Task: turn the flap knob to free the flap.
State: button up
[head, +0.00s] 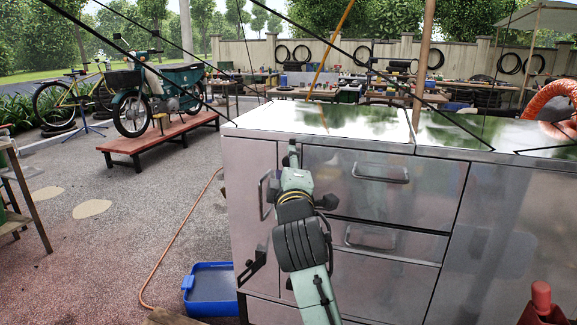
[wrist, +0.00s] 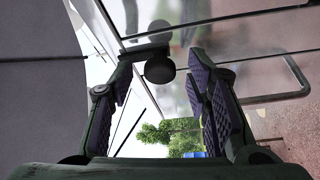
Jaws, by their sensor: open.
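A dark round knob (wrist: 160,67) shows in the wrist view, on a short dark bar against the shiny metal of the cart (head: 385,225). My gripper (wrist: 159,80) is open, with one purple-padded finger on each side of the knob and visible gaps between pads and knob. In the head view my gripper (head: 293,158) is at the cart's front, just below the top edge and left of the upper drawer. The knob cannot be made out there, behind or beside my gripper. I cannot tell which panel is the flap.
Drawer handles (head: 380,175) stick out right of my gripper. A vertical handle (head: 266,195) is on the narrow left panel. A blue bin (head: 212,290) and an orange hose (head: 180,236) lie on the ground at left. A red object (head: 543,305) stands at lower right.

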jog(key=s, duration=0.7)
jog(key=shift+d+f, duration=0.25)
jog(key=shift+f, duration=0.05)
